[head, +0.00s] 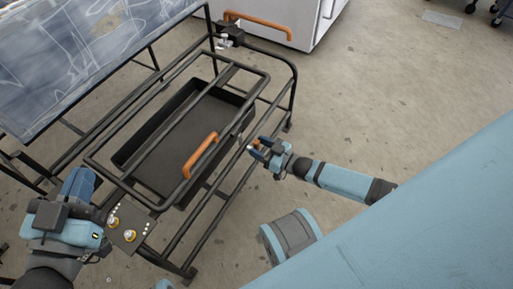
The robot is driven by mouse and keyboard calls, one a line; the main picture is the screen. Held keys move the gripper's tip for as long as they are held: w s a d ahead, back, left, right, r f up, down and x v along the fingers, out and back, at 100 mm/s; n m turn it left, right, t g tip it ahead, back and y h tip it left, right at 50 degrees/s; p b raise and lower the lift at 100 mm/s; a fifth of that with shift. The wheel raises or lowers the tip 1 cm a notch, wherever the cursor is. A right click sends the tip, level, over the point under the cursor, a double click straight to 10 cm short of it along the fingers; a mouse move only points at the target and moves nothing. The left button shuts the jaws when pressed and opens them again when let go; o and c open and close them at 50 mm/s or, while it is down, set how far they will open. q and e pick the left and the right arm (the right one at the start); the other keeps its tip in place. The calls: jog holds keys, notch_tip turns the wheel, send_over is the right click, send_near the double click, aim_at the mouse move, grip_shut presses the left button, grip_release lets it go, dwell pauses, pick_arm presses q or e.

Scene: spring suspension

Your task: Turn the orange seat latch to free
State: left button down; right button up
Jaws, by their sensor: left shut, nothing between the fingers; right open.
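A black tubular frame (268,78) stands in the middle of the head view, with a dark tray (165,165) inside it. An orange bar handle (200,156) sits on the frame's near right part. A small orange piece (255,142) shows at the frame's right side, right at my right gripper (258,149); I cannot tell which orange part is the seat latch. My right gripper is open at that piece; contact is unclear. My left gripper (80,184) is shut and empty at the lower left, beside a small panel with yellow knobs (130,229).
A second orange bar (258,23) shows at the back, by a white cabinet (305,18). A blue patterned panel (75,50) fills the upper left. Dark wheels (495,12) show at the top right.

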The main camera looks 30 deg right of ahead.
jog(key=shift+w+a, duration=0.3)
jog(key=shift+w, duration=0.2)
grip_shut()
pick_arm(q)
jog(key=shift+w+a+r, duration=0.1)
jog(key=shift+r, duration=0.05)
